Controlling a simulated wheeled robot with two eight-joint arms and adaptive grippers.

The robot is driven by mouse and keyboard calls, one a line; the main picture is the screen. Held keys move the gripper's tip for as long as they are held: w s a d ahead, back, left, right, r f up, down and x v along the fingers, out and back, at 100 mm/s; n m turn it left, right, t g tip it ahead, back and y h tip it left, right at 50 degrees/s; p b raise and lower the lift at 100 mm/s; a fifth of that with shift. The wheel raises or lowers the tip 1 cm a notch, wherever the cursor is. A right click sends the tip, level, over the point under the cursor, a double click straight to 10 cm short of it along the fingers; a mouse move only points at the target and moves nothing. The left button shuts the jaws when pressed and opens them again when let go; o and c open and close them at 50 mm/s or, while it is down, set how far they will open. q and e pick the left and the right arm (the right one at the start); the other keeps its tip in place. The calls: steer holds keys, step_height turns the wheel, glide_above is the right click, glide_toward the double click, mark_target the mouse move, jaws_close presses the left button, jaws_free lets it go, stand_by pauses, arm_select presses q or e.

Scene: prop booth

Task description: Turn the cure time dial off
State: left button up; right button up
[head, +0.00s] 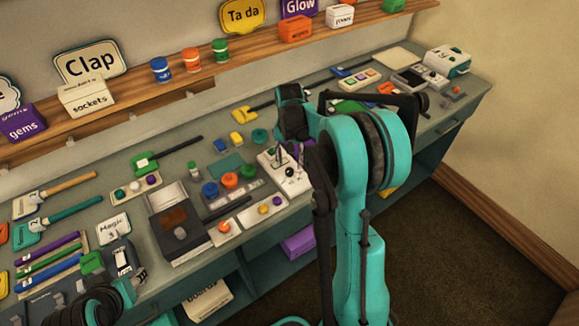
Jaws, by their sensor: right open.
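A small white control box (268,160) with a round black knob (291,172) stands near the front edge of the bench; the knob may be the cure time dial. No label or pointer on it is readable. My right gripper (289,153) is open, pointing down just above and behind the knob. I cannot tell whether its fingers touch the box. A dark box with a brown window (174,216) and a grey knob (180,233) stands further left. My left gripper (127,264) is at the lower left, partly hidden, its jaws unclear.
Blue, orange and green round pieces (229,181) lie left of the white box. A panel with coloured knobs (263,210) lies in front. My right arm hides part of the bench. A wooden shelf (150,93) with boxes and jars runs along the wall.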

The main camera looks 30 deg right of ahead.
mark_target(289, 171)
step_height(289, 171, up, 8)
steer(key=shift+f, duration=0.1)
stand_by(0.4)
steer(key=s+a+r+n+t+b, duration=0.2)
steer(key=s+a+r+n+t, duration=0.15)
steer(key=s+a, duration=0.55)
arm_select(q)
step_height(289, 171, down, 3)
steer(key=shift+b, duration=0.55)
arm_select(e)
steer(key=s+a+f+n+t, duration=0.3)
steer(key=s+a+f+n, duration=0.1)
steer(key=s, duration=0.6)
steer(key=shift+s+a+f+n+t, duration=0.3)
steer(key=shift+a+f, duration=0.35)
steer(key=shift+a, duration=0.6)
arm_select(q)
steer(key=shift+o, duration=0.3)
arm_select(e)
steer(key=shift+w, duration=0.1)
